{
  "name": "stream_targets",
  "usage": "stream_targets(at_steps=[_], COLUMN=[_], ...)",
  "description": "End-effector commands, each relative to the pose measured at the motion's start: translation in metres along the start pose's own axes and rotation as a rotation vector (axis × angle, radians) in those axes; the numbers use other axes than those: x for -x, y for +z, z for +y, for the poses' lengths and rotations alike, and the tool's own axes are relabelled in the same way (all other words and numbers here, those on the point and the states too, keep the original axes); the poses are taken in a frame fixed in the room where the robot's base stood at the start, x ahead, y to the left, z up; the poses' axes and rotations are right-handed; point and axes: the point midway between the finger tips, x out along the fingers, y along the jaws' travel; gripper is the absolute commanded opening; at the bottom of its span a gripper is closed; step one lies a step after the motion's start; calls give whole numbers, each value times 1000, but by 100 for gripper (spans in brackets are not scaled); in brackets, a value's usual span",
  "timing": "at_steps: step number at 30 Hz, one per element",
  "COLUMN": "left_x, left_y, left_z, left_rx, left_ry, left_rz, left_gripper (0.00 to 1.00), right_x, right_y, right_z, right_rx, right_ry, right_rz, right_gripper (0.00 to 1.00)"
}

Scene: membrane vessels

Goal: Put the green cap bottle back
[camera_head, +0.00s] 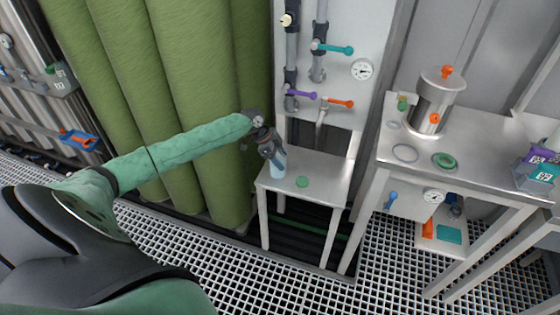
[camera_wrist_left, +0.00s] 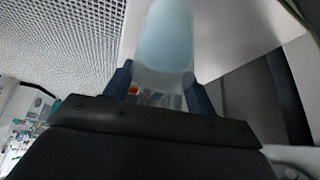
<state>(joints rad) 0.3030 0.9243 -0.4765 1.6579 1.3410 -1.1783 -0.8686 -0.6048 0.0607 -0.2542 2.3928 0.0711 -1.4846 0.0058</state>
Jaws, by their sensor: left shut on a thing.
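My left gripper (camera_head: 268,143) is shut on a pale blue translucent bottle (camera_head: 277,166) at the left part of the small white table (camera_head: 325,178). In the left wrist view the bottle (camera_wrist_left: 165,45) stands between the two blue fingers of my left gripper (camera_wrist_left: 160,90). I cannot tell whether its base touches the table. The top of the bottle is hidden by the gripper. My right gripper is not in view.
Tall green vessels (camera_head: 190,90) stand behind my left arm. A panel with pipes, coloured valve handles and a gauge (camera_head: 362,69) rises behind the small table. The steel bench (camera_head: 480,145) at right holds a metal pot (camera_head: 436,100) and a green ring (camera_head: 444,160).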

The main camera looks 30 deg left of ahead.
Motion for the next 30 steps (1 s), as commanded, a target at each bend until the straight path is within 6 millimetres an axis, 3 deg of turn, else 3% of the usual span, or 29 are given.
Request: stream_targets(at_steps=[4,15,16,19,30], left_x=[-14,-18,-19,-18,-14], left_y=[8,11,11,11,9], left_z=[0,0,0,0,0], left_rx=[0,-1,0,-1,-1], left_ry=[0,0,0,0,-1], left_rz=[-1,-1,-1,-1,-1], left_gripper=[22,22,58,78,78], right_x=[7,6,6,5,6], right_y=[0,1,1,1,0], right_z=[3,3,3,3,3], right_rx=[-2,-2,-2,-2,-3], right_ry=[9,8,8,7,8], right_rz=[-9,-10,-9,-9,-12], right_gripper=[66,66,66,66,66])
